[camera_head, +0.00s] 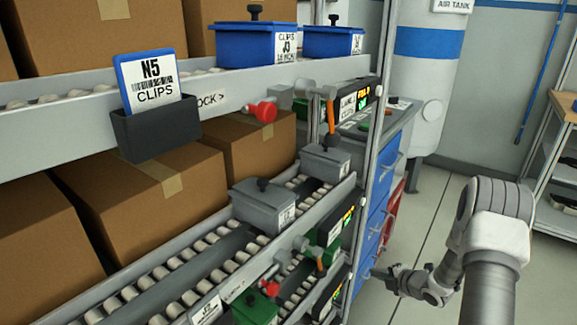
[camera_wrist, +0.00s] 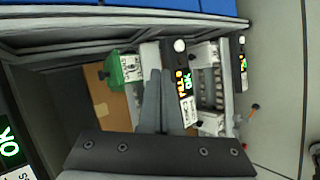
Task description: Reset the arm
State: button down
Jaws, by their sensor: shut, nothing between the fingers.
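My arm reaches in from the right of the head view, bent at a grey and white joint. My gripper (camera_head: 378,273) is low, beside the blue drawer cabinet (camera_head: 371,225) and to the right of the roller rack. In the wrist view, my gripper's (camera_wrist: 161,76) two grey fingers lie together with nothing between them. They point toward a rack with a green bin (camera_wrist: 122,68) and lit displays, apart from it as far as I can tell.
The flow rack at left holds cardboard boxes (camera_head: 150,165), blue bins (camera_head: 243,45) and a grey bin (camera_head: 262,207). An air tank (camera_head: 425,75) stands behind the cabinet. A shelf unit (camera_head: 562,150) is at far right. The floor (camera_head: 425,215) between is clear.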

notch_tip(320, 180, up, 22)
jog(key=d+m+h, duration=0.2)
jog(key=m+h, duration=0.4)
jog(key=m, duration=0.2)
jog(key=s+a+r+m+g+h, duration=0.15)
jog(key=s+a+r+m, duration=0.25)
jog(key=s+r+m, duration=0.5)
jog(key=s+a+r+m+g+y, duration=0.15)
jog(key=s+a, duration=0.25)
jog(key=s, duration=0.4)
jog(key=s+a+r+m, duration=0.2)
jog(key=s+a+m, duration=0.1)
jog(key=s, duration=0.5)
jog(key=s+a+r+m+g+y, duration=0.15)
jog(key=s+a, duration=0.25)
jog(key=s, duration=0.4)
notch_tip(320, 180, up, 23)
jog(key=p, duration=2.2)
jog(key=shift+s+r+p, duration=0.15)
jog(key=shift+s+p, duration=0.2)
jog(key=shift+d+t+h, duration=0.1)
jog(key=shift+t+h, duration=0.15)
